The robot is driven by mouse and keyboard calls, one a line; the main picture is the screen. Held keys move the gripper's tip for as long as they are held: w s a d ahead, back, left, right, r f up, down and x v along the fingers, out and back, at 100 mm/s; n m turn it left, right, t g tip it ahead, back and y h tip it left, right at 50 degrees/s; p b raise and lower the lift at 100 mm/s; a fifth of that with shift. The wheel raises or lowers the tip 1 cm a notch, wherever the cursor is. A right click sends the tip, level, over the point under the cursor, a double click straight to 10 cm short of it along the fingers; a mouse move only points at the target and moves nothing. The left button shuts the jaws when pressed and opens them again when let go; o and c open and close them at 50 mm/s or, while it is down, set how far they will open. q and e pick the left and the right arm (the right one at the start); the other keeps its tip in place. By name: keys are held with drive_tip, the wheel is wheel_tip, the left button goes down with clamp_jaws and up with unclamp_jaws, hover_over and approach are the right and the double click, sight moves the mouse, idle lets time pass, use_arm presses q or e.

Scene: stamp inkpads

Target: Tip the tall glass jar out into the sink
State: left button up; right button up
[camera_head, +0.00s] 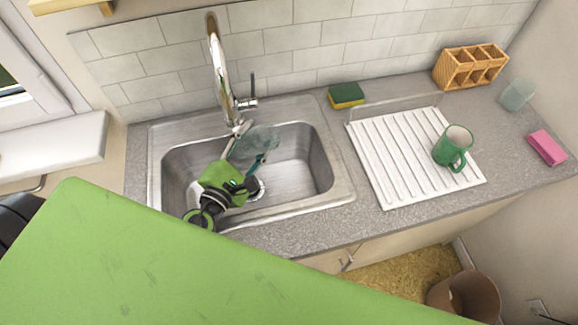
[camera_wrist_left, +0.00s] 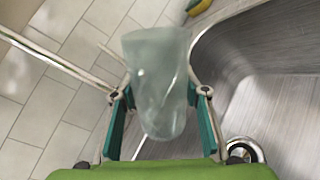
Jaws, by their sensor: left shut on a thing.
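The tall glass jar (camera_head: 262,139) is clear, pale blue-green and see-through. My left gripper (camera_head: 250,153) is shut on it and holds it over the back part of the steel sink (camera_head: 306,180). The jar looks tilted well over from upright in the head view. In the left wrist view the jar (camera_wrist_left: 158,75) sits between the two teal fingers of the gripper (camera_wrist_left: 160,98). I cannot tell whether anything is in it, and no pouring stream shows. My right gripper is not in view.
The chrome tap (camera_head: 219,65) rises close behind the jar. Right of the sink are a yellow-green sponge (camera_head: 346,95), a white drainer (camera_head: 395,150) with a green mug (camera_head: 452,147), a wooden rack (camera_head: 468,66), a glass (camera_head: 517,94) and a pink sponge (camera_head: 547,147).

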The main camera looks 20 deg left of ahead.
use_arm(q)
drive_tip(key=shift+r+n, duration=0.15)
drive_tip(key=shift+n, duration=0.55)
drive_tip(key=f+n+b, duration=0.1)
drive_tip(key=b, duration=0.1)
drive_tip(key=shift+a+n+b, duration=0.3)
drive_tip(key=shift+a+b, duration=0.05)
drive_tip(key=shift+b, duration=0.05)
drive_tip(key=shift+a+r+n+h, duration=0.1)
drive_tip(key=shift+a+n+h, duration=0.2)
drive_tip(key=shift+n, duration=0.1)
drive_tip(key=n+b, duration=0.1)
drive_tip(key=a+n+b, duration=0.1)
drive_tip(key=shift+n+t+b, duration=0.3)
drive_tip(key=shift+n+b, duration=0.05)
drive_tip(key=shift+n, duration=0.05)
drive_tip(key=shift+a+n, duration=0.2)
drive_tip(key=shift+n, duration=0.1)
drive_tip(key=shift+a+r+n, duration=0.3)
drive_tip(key=shift+r+n, duration=0.2)
drive_tip(key=shift+n, duration=0.4)
